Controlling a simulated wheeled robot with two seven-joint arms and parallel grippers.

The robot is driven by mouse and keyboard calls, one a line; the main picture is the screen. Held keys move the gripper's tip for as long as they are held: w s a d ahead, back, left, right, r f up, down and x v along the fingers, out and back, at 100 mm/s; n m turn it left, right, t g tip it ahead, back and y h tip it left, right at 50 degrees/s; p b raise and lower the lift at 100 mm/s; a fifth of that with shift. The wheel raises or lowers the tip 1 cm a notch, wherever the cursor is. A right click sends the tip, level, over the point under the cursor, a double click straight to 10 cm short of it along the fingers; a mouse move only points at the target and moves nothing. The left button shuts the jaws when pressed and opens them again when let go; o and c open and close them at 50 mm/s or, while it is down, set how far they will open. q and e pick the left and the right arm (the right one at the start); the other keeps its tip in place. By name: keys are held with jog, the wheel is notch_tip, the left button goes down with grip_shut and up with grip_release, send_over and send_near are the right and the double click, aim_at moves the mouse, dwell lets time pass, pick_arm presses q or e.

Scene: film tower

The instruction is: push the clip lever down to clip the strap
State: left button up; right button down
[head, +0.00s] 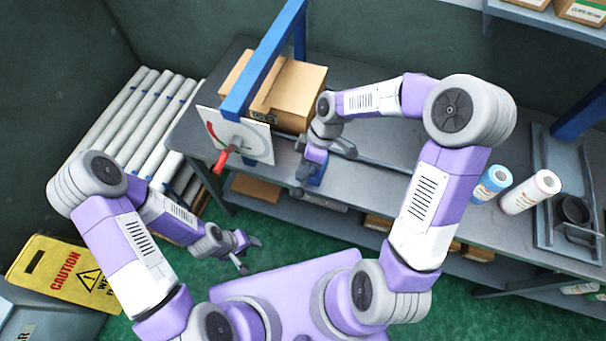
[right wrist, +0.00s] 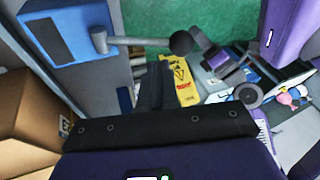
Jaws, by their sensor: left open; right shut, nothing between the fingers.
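The clip (right wrist: 68,32) is a blue block at the upper left of the right wrist view, on the grey bench edge. Its lever (right wrist: 140,40) is a grey rod with a black knob, sticking out sideways over the green floor. In the head view the blue clip (head: 317,176) is partly hidden by my right gripper (head: 300,188). That gripper is shut and empty; its dark fingers (right wrist: 153,85) appear close to the lever, but I cannot tell whether they touch it. My left gripper (head: 246,254) is open and empty, low in front of the bench. I cannot make out the strap clearly.
A cardboard box (head: 298,92) stands on the bench (head: 410,130) behind a blue post (head: 262,60) and a white panel with a red handle (head: 226,157). White rollers (head: 128,115) are at the left, a yellow caution sign (head: 62,275) at lower left. Two bottles stand at the right.

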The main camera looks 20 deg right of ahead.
jog(key=shift+s+a+f, duration=0.3)
jog(key=shift+s+f, duration=0.2)
jog(key=shift+s, duration=0.3)
pick_arm(q)
jog(key=shift+f, duration=0.1)
